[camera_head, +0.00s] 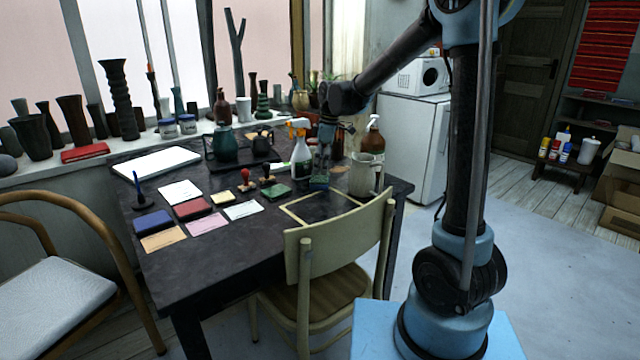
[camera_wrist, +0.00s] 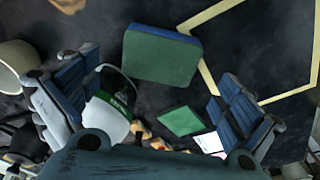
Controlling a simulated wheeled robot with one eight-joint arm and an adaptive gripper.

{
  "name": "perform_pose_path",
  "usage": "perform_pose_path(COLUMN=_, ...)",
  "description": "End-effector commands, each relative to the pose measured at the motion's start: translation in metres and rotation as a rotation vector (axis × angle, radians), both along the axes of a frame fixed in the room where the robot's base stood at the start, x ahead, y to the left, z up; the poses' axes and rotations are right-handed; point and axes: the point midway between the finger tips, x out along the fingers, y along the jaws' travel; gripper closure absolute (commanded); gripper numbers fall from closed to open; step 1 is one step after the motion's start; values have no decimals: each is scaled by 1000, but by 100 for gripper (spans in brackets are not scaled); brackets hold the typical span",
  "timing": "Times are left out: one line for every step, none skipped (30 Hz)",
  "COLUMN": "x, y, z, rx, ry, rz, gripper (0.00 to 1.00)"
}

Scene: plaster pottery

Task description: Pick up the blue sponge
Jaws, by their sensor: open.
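The blue sponge (camera_wrist: 160,57), a block with a green broad face and blue edges, lies on the dark table in the wrist view, ahead of and between my fingers. In the head view the sponge (camera_head: 319,183) is small, just below my gripper (camera_head: 325,150). In the wrist view my gripper (camera_wrist: 153,78) is open, with one finger to the left and one to the right. Nothing is between the fingers in its grip. The exact gap between fingertips and sponge cannot be told.
A brown pump bottle (camera_head: 373,138) is behind. A green pad (camera_head: 278,190) lies nearby. A yellow outline (camera_head: 292,213) marks clear table in front. A chair (camera_head: 335,240) stands at the table edge.

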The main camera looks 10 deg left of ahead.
Motion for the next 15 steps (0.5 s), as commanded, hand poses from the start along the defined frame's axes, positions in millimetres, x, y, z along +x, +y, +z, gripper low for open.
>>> perform_pose_path(x=0, y=0, z=-7, rx=0, ry=0, rz=0, gripper=0)
perform_pose_path(x=1, y=1, z=-11, rx=0, ry=0, rz=0, gripper=0)
perform_pose_path(x=1, y=1, z=-17, rx=0, ry=0, rz=0, gripper=0)
perform_pose_path(x=1, y=1, z=-21, rx=0, ry=0, rz=0, gripper=0)
perform_pose_path(x=2, y=2, z=-25, rx=0, ry=0, rz=0, gripper=0)
perform_pose_path(x=1, y=2, z=-30, rx=0, ry=0, rz=0, gripper=0)
perform_pose_path(x=1, y=3, z=-33, rx=0, ry=0, rz=0, gripper=0)
perform_pose_path(x=1, y=3, z=-35, rx=0, ry=0, rz=0, gripper=0)
perform_pose_path(x=1, y=4, z=-38, rx=0, ry=0, rz=0, gripper=0)
perform_pose_path(x=1, y=4, z=-40, rx=0, ry=0, rz=0, gripper=0)
perform_pose_path(x=1, y=4, z=-41, rx=0, ry=0, rz=0, gripper=0)
perform_pose_path(x=1, y=4, z=-42, rx=0, ry=0, rz=0, gripper=0)
perform_pose_path(x=1, y=4, z=-43, rx=0, ry=0, rz=0, gripper=0)
perform_pose_path(x=1, y=4, z=-43, rx=0, ry=0, rz=0, gripper=0)
perform_pose_path(x=1, y=4, z=-43, rx=0, ry=0, rz=0, gripper=0)
